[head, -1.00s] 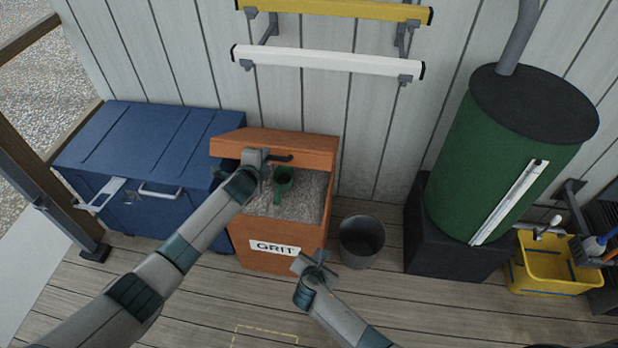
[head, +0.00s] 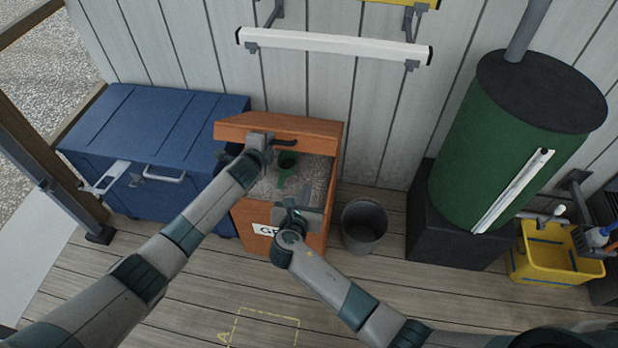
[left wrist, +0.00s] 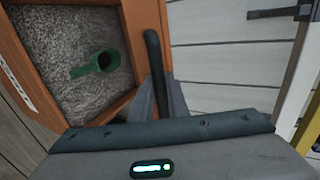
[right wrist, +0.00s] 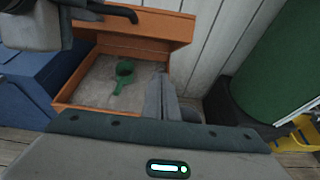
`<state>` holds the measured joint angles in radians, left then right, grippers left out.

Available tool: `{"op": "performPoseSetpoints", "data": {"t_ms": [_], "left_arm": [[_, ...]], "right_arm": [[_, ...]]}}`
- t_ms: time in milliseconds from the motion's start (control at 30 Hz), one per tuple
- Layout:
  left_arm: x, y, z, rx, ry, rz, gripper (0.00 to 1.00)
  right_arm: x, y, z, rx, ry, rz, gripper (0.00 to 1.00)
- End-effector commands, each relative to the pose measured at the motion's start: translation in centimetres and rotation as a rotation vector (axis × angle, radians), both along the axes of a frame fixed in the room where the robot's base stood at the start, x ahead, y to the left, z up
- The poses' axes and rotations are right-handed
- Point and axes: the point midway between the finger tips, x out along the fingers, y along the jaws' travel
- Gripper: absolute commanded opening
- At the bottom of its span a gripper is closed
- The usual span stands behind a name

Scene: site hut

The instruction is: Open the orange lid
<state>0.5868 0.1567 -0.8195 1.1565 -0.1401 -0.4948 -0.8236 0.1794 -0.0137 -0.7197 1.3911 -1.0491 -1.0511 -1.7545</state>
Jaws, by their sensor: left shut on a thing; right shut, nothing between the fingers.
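The orange lid (head: 235,130) of the grit box stands raised at the box's back edge, and the box is open. My left gripper (head: 268,143) is shut on the lid's dark handle (head: 287,142); in the left wrist view the handle (left wrist: 154,60) runs between the fingers. A green scoop (head: 285,165) lies on the grey grit (right wrist: 92,84) inside the orange box (right wrist: 70,96). My right gripper (head: 292,197) is shut and empty at the box's front, covering part of its label. The lid also shows in the right wrist view (right wrist: 165,24).
A blue chest (head: 150,130) stands left of the box. A grey bucket (head: 364,228) is close on its right, then a green drum (head: 505,150) on a dark base and a yellow bucket (head: 545,262). A white rail (head: 335,45) is on the wall above. Floor in front is clear.

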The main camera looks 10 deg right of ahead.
Motion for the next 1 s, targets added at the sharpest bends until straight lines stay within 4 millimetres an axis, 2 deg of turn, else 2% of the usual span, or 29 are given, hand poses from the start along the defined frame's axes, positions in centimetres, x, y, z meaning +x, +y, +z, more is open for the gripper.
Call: {"op": "performPoseSetpoints", "data": {"t_ms": [167,500,800,1000], "left_arm": [[0.0,0.0,0.0,-0.001,-0.001,0.0,0.0],[0.0,0.0,0.1,-0.001,-0.001,0.0,0.0],[0.0,0.0,0.1,-0.001,-0.001,0.0,0.0],[0.0,0.0,0.0,-0.001,-0.001,0.0,0.0]], "right_arm": [[1.4,-0.5,-0.5,-0.002,0.0,0.0,0.0],[5.8,-1.9,-2.3,-0.002,-0.001,-0.001,0.0],[8.6,-2.8,-3.5,-0.001,0.0,-0.001,0.0],[9.9,-3.2,-1.5,0.002,-0.002,-0.001,0.0]]}}
